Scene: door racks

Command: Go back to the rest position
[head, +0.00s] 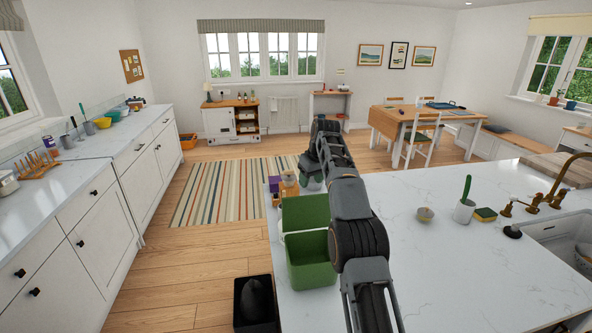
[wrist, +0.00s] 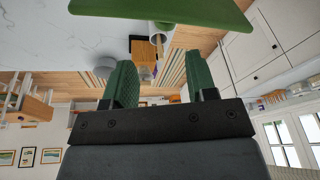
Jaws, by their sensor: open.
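My gripper (wrist: 162,66) is in the wrist view, which is upside down. Its two green-padded fingers stand wide apart with nothing between them. In the head view my arm reaches forward over the left part of the marble island, bent at the elbow; its far end is dark and the fingers are hard to make out there. A green open box (head: 312,270) with its lid raised stands beside my arm on the island's left edge. A green panel (wrist: 205,12), likely that box's lid, also shows close by in the wrist view.
A wooden block (head: 289,179), a purple item (head: 274,184) and a grey round item (wrist: 104,68) stand at the island's far-left end. The island's middle is clear.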

